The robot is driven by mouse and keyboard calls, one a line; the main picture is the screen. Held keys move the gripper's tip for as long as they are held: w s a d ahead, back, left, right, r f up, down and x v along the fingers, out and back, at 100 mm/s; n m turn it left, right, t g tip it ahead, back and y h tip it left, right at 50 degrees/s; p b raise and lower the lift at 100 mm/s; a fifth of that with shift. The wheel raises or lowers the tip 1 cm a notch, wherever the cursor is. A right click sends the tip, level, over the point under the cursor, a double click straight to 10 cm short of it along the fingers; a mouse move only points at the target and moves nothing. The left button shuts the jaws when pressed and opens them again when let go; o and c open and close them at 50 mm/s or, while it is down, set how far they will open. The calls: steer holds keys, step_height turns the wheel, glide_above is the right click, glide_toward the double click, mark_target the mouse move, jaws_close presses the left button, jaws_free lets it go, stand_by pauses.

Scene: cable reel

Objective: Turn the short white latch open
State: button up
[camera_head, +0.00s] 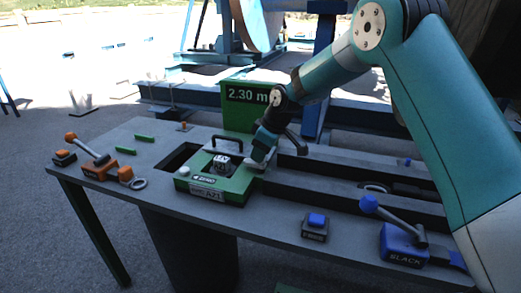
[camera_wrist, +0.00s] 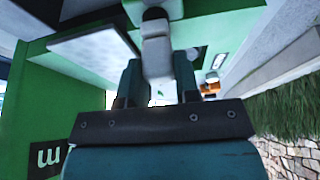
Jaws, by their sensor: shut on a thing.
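The short white latch (camera_head: 256,164) is at the right end of the green meter box (camera_head: 232,192) on the grey bench. In the wrist view the white latch (camera_wrist: 157,55) sits between the two teal fingers. My gripper (camera_head: 263,150) points down at the latch and is shut on it; it also shows in the wrist view (camera_wrist: 158,82). The meter box has a black carry handle, a small counter, a white knob (camera_head: 184,171) at its left and a label at its front. The fingers partly hide the latch, so I cannot tell its exact angle.
A blue button box (camera_head: 315,226) and a blue lever labelled BLACK (camera_head: 403,245) stand at the bench's right. Orange controls (camera_head: 97,165) stand at the left. A green display (camera_head: 248,96) reading 2.30 m is behind. A dark opening (camera_head: 180,158) lies left of the meter box.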

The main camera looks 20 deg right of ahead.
steer(key=shift+n, duration=0.3)
stand_by(0.4)
steer(key=o, duration=0.9)
steer(key=v, duration=1.7)
steer(key=shift+d+r, duration=0.15)
steer(key=shift+r, duration=0.05)
